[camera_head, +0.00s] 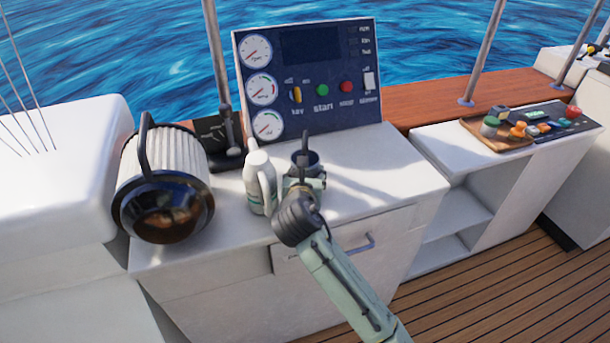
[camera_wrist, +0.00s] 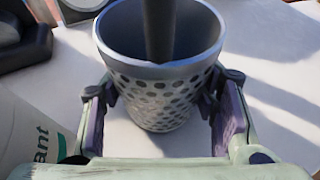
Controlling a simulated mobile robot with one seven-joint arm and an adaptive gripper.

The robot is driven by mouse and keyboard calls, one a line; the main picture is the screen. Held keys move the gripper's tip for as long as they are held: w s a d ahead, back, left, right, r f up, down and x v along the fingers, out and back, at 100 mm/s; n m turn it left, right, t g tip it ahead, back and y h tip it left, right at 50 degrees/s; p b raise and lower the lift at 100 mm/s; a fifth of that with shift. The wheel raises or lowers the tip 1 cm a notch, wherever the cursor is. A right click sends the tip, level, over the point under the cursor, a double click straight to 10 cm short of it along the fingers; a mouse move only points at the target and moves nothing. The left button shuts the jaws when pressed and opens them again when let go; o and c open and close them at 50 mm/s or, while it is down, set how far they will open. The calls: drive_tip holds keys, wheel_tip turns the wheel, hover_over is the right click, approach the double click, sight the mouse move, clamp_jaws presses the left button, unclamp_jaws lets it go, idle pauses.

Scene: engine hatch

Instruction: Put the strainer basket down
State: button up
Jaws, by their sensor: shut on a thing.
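The strainer basket (camera_wrist: 158,100) is a grey metal cup with round holes in its wall and a dark upright handle. In the wrist view it stands upright between the fingers of my gripper (camera_wrist: 162,118), which is shut on it. In the head view the basket's dark rim (camera_head: 313,158) shows above the white counter (camera_head: 385,182), behind my gripper (camera_head: 304,182). My wrist hides most of its lower part there. I cannot tell whether its bottom touches the counter.
A white jug (camera_head: 260,182) stands close left of my gripper. A large ribbed filter housing (camera_head: 165,170) and a black lever (camera_head: 229,135) are further left. The instrument panel (camera_head: 310,85) rises behind. The counter to the right is clear.

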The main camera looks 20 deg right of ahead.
drive_tip(key=shift+f, duration=0.15)
drive_tip(key=o, duration=0.9)
